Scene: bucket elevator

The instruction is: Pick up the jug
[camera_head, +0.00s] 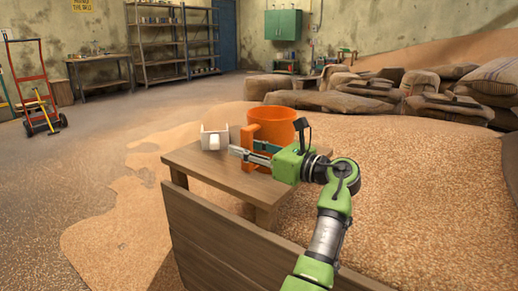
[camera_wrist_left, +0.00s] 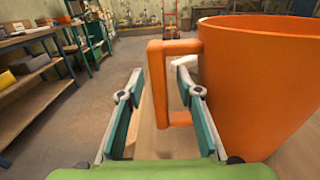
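The orange jug (camera_head: 272,128) stands upright on a small wooden table (camera_head: 200,163) in the head view. Its square handle (camera_head: 248,135) faces left. In the left wrist view the jug (camera_wrist_left: 258,75) fills the right side. Its handle (camera_wrist_left: 157,85) shows between the two fingertips of my left gripper (camera_wrist_left: 160,72). My left gripper (camera_head: 246,151) is open beside the jug, and a clear gap shows between handle and fingers. I cannot tell how far the fingers reach around the handle. My right gripper is not in view.
A white box-like item (camera_head: 214,139) stands on the table left of the jug. A wooden board (camera_head: 220,240) stands in front of the table. Grain (camera_head: 420,190) spreads to the right, with sacks (camera_head: 350,90) behind. The floor at left is mostly open.

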